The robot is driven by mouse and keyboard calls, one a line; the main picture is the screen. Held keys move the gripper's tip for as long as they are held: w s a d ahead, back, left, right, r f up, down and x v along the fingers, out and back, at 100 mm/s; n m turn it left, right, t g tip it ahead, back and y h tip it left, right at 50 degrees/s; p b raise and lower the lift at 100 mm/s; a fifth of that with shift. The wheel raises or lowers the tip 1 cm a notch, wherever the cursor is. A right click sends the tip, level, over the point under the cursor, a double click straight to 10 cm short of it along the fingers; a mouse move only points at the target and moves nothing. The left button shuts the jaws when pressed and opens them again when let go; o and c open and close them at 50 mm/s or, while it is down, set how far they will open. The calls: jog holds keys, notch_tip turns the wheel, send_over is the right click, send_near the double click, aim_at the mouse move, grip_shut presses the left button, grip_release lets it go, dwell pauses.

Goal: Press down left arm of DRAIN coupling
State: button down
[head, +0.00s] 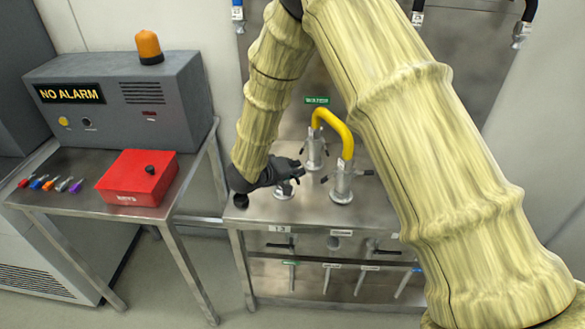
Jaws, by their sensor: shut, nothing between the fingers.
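My gripper (291,172) is dark, shut and empty. It is over the left part of the steel bench, just above a short silver coupling (284,191) that it partly hides. I cannot tell whether they touch. A taller silver coupling (342,188) stands to the right, with small dark side arms and a yellow hose (337,121) on top. The hose arches to another silver coupling (314,154) behind, below a green WATER sign (316,100). No DRAIN label is readable, so I cannot tell which coupling is DRAIN. My sleeved arm hides the bench's right side.
A side table at left holds a red box (138,178), several coloured small items (50,183) and a grey NO ALARM unit (125,100) with an orange beacon. A dark round part (240,200) is at the bench's left edge. Hoses hang from the back panel (285,110).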

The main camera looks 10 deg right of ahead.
jog(key=w+d+f+p, duration=0.2)
jog(key=d+f, duration=0.3)
jog(key=d, duration=0.1)
jog(key=shift+d+f+p, duration=0.15)
jog(key=shift+d+p, duration=0.2)
jog(key=shift+d, duration=0.1)
